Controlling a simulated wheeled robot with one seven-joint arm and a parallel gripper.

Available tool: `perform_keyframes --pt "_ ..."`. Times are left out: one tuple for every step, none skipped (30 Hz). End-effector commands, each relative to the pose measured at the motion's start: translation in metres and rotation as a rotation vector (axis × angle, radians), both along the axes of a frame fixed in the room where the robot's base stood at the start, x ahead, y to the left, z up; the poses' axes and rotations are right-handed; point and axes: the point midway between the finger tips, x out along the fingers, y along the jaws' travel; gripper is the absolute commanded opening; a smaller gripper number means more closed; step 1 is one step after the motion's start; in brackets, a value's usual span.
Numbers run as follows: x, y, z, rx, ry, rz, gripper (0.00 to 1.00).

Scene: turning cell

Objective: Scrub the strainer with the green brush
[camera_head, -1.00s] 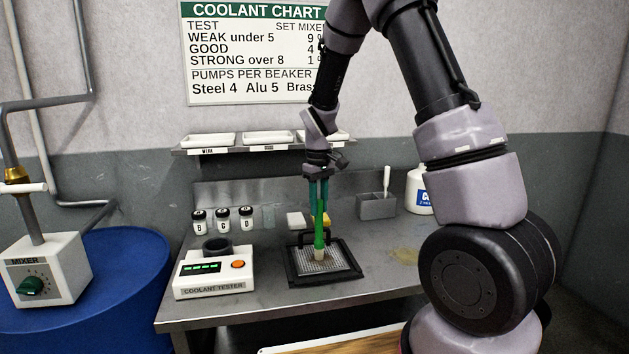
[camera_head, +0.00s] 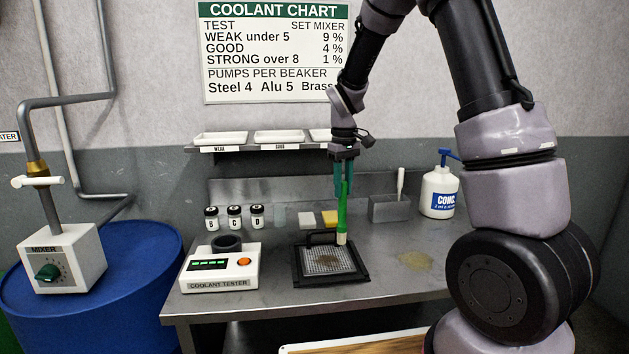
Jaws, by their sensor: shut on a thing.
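The strainer (camera_head: 347,261) is a flat grey mesh in a black frame with a black handle at its back, lying on the steel bench. A brown patch shows on the middle of the mesh. My gripper (camera_head: 344,178) is shut on the green brush (camera_head: 342,215), which hangs upright with its pale bristles down. The bristle end is at the back right part of the strainer in the picture. I cannot tell whether the bristles touch the strainer or hover above it. The gripper's teal fingers cover the top of the brush.
The coolant tester (camera_head: 219,270) stands left of the strainer. Behind are lidded jars (camera_head: 234,217), a white and a yellow block (camera_head: 329,217), a grey holder (camera_head: 389,209) and a concentrate bottle (camera_head: 438,190). A brownish stain (camera_head: 415,261) marks the otherwise clear bench at right.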

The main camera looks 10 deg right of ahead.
Motion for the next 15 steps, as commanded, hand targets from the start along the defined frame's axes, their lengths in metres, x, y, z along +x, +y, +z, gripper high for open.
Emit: perform_keyframes --pt "0.000 0.001 0.005 0.001 -0.002 0.000 0.00" --pt "-0.001 0.001 0.008 0.001 -0.002 -0.001 0.00" --pt "-0.001 0.001 0.012 0.001 -0.003 -0.001 0.00" --pt "-0.002 0.002 0.015 0.001 -0.002 -0.002 0.00" --pt "-0.002 0.002 0.017 0.002 -0.001 -0.002 0.00" --pt "-0.003 0.002 0.020 0.001 0.000 -0.002 0.00" --pt "-0.003 0.002 0.022 0.000 -0.001 -0.002 0.00" --pt "-0.003 0.002 0.024 0.000 -0.001 -0.002 0.00" --pt "-0.004 0.002 0.025 0.000 0.000 -0.003 0.00" --pt "-0.004 0.003 0.026 0.000 0.000 -0.003 0.00" --pt "-0.004 0.003 0.027 0.000 0.000 -0.004 0.00" --pt "-0.004 0.003 0.027 0.000 0.001 -0.004 0.00" --pt "-0.005 0.003 0.028 0.000 0.001 -0.004 0.00" --pt "-0.004 0.003 0.027 0.000 0.001 -0.004 0.00" --pt "-0.004 0.003 0.027 0.000 0.001 -0.004 0.00"
